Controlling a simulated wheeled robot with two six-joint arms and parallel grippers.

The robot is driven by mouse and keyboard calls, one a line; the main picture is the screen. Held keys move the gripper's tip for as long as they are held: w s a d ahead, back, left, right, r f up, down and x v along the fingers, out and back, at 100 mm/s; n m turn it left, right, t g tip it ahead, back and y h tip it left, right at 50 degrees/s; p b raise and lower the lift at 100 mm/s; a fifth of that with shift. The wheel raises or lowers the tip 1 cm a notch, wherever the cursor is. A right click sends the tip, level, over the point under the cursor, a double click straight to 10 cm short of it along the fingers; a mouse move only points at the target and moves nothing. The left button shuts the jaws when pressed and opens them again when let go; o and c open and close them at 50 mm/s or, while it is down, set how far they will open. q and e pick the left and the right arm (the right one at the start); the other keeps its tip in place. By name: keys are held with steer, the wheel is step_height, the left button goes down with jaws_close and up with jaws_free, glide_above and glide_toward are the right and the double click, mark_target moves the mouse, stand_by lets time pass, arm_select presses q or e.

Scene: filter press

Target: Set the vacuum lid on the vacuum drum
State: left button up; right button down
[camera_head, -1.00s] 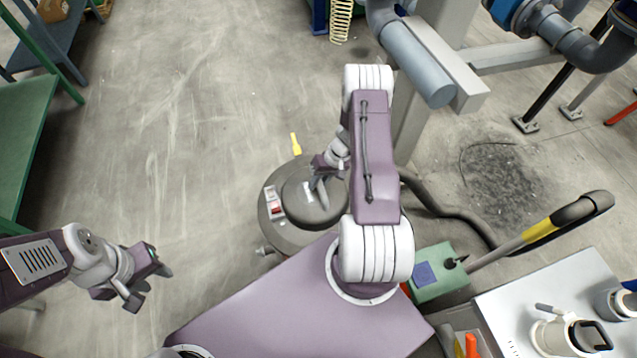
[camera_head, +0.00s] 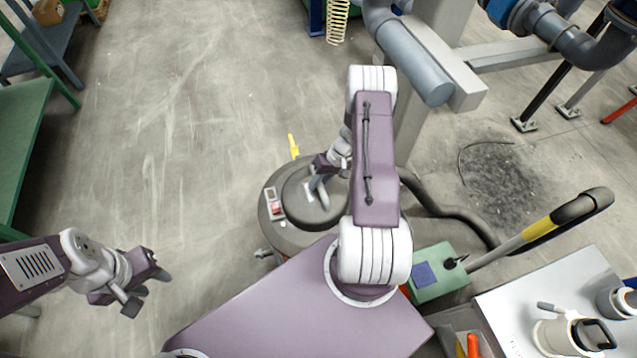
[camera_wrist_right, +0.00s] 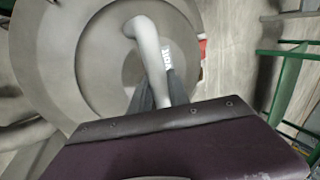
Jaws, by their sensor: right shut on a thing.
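The vacuum lid (camera_head: 296,226) is a round grey-brown cover with a raised dome, a pale bent handle and a red switch on its left side. It lies in the middle of the head view and fills the upper left of the right wrist view (camera_wrist_right: 80,75). My right gripper (camera_head: 320,186) is shut on the lid's handle, which shows between its fingers in the wrist view (camera_wrist_right: 150,50). The vacuum drum is mostly hidden under the lid; I cannot tell whether the lid touches it. My left gripper (camera_head: 148,290) is open and empty at the lower left.
A dark hose (camera_head: 440,205) curves right of the vacuum. A pipe post (camera_head: 415,65) rises behind.

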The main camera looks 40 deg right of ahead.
steer(key=shift+b, duration=0.5)
steer(key=shift+y, duration=0.3)
steer(key=shift+a+f, duration=0.1)
steer(key=shift+f, duration=0.05)
steer(key=shift+f+b, duration=1.2)
steer(key=shift+b, duration=0.15)
steer(key=c, duration=1.2)
jaws_free()
